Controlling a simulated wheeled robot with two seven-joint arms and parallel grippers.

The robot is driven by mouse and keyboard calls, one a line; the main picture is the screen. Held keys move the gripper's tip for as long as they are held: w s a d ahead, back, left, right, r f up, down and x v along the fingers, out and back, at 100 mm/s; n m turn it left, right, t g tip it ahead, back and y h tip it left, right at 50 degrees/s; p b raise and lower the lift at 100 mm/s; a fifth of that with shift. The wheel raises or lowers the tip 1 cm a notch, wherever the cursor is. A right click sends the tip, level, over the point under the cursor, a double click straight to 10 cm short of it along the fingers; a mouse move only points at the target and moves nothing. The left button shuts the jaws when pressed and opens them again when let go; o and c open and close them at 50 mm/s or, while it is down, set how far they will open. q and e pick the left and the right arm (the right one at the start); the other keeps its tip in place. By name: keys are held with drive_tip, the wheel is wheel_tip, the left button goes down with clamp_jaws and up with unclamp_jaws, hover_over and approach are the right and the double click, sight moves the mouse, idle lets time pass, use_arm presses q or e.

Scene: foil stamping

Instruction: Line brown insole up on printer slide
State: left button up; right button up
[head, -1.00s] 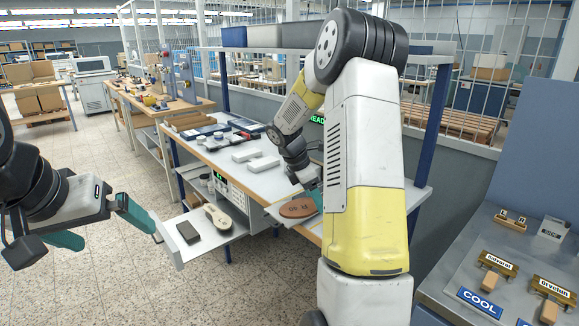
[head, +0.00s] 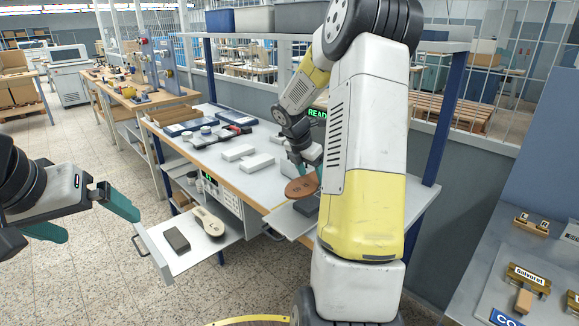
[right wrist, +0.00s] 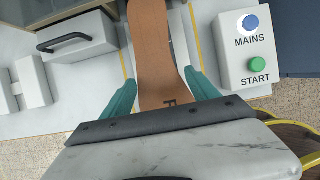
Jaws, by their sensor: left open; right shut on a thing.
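The brown insole (head: 298,189) is held in my right gripper (head: 306,168), in front of the printer. It looks tilted and apart from the grey printer slide (head: 284,221) beneath it. In the right wrist view the insole (right wrist: 154,50) reaches forward between the teal fingers of my right gripper (right wrist: 163,88), with a dark printed mark near its close end. The slide's yellow lines show on both sides of it. My right forearm hides part of the slide in the head view. My left gripper (head: 102,228) is open and empty, left of the bench.
An open drawer (head: 158,246) left of the slide holds a dark block (head: 177,239) and a pale sole (head: 208,221). White boxes (head: 238,152) lie on the bench. A white button box (right wrist: 247,50) with MAINS and START stands right of the slide. Stamps (head: 526,280) lie far right.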

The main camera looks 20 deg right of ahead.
sight(306, 182)
drive_tip(key=shift+f, duration=3)
drive_tip(key=shift+f, duration=0.75)
idle(0.6)
drive_tip(key=o, duration=1.5)
drive_tip(key=shift+c, duration=0.2)
drive_tip(key=shift+r, duration=0.1)
drive_tip(key=v, duration=0.7)
drive_tip(key=shift+a+r, duration=0.15)
drive_tip(key=shift+r, duration=0.15)
